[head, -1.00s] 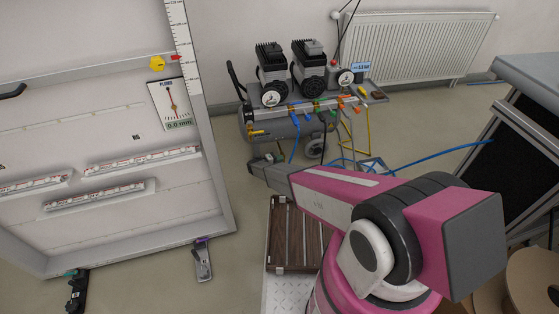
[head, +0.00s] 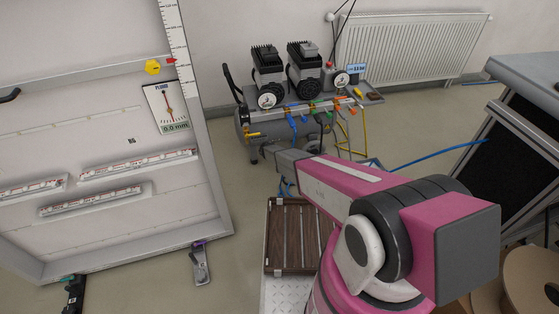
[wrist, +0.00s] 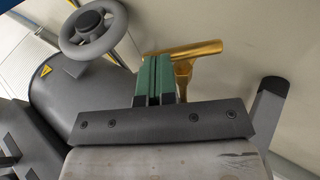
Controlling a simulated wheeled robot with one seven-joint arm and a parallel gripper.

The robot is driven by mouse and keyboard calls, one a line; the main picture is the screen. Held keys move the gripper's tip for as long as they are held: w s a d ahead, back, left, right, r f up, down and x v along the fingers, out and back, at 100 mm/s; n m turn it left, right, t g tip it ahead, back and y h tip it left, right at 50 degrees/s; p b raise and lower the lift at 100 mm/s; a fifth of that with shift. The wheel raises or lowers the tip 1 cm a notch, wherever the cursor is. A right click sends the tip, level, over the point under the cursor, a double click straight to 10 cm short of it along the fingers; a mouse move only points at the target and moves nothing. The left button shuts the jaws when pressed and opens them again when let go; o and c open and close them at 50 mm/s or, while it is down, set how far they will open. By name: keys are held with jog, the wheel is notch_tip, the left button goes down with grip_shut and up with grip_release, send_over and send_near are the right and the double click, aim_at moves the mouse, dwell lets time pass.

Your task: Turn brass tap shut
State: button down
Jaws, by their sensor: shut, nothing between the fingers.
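The brass tap (wrist: 185,52) shows in the wrist view as a gold bar on a short stem, just beyond my fingertips. In the head view it is a small yellow piece (head: 251,134) at the left end of the grey compressor tank. My gripper (wrist: 155,62) is shut and empty, its green-padded fingers side by side. The fingertips overlap the left part of the tap's bar in the wrist view; I cannot tell whether they touch it. In the head view my gripper (head: 270,151) is below and right of the tap, and the tap is visible.
The grey tank (wrist: 65,95) and a round spoked wheel (wrist: 93,32) lie left of my fingers in the wrist view. Coloured valves and blue hoses (head: 291,125) run along the compressor front. A white panel (head: 95,130) stands left, a radiator (head: 410,48) behind.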

jog(key=y, duration=0.2)
jog(key=d+g+y, duration=0.1)
jog(key=y, duration=0.1)
jog(key=shift+w+d+f+m, duration=0.2)
jog(key=shift+m, duration=0.1)
jog(key=shift+d, duration=0.1)
jog(key=shift+w+d+f, duration=0.1)
jog(key=shift+d+f, duration=0.15)
jog(key=shift+d, duration=0.1)
dwell(0.7)
